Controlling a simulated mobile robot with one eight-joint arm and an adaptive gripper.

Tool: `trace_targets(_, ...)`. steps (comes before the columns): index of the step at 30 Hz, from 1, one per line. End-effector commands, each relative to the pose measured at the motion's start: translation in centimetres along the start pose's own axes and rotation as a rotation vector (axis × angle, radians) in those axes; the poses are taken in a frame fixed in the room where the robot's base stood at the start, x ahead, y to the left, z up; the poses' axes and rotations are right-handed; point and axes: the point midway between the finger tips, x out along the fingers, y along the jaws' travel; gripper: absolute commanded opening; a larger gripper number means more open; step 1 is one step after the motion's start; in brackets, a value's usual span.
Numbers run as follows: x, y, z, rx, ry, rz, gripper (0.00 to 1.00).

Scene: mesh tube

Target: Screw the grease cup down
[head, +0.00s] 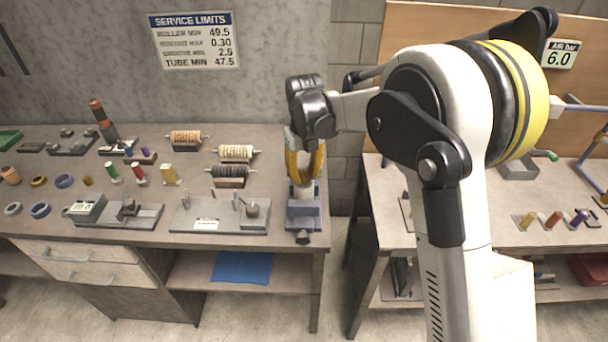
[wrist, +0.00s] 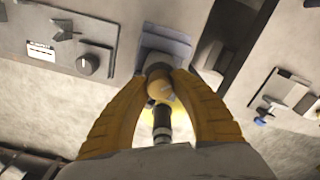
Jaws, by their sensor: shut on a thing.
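My gripper (head: 305,172) points down over a blue-grey fixture (head: 304,210) at the right front corner of the left bench. Its yellow fingers are shut on a small brass-coloured round piece, seemingly the grease cup (wrist: 159,88), in the wrist view. The fixture's blue-grey body (wrist: 166,42) shows just beyond the fingertips there. A dark cylindrical part (wrist: 162,122) shows between the fingers, nearer the palm in the picture. In the head view the fingers hide the cup, and a pale post shows below them. The thread and how deep the cup sits cannot be seen.
A grey plate with pegs and a knob (head: 220,214) lies just left of the fixture. Several spools (head: 235,152) stand behind it. A gap separates this bench from the right bench (head: 470,205). A service-limits sign (head: 193,41) hangs on the wall.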

Motion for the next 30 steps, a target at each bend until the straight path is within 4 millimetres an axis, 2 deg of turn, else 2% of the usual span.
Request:
trace_targets(15, 0.03, -0.05, -0.04, 0.021, 0.001, 0.0, 0.0)
trace_targets(16, 0.03, -0.06, -0.04, 0.021, 0.001, 0.0, 0.3)
trace_targets(18, 0.03, -0.06, -0.03, 0.021, 0.001, 0.0, 0.51)
trace_targets(26, 0.01, -0.04, -0.02, 0.02, 0.0, 0.0, 0.51)
trace_targets(30, -0.69, -0.03, -0.01, 0.02, 0.0, 0.0, 0.51)
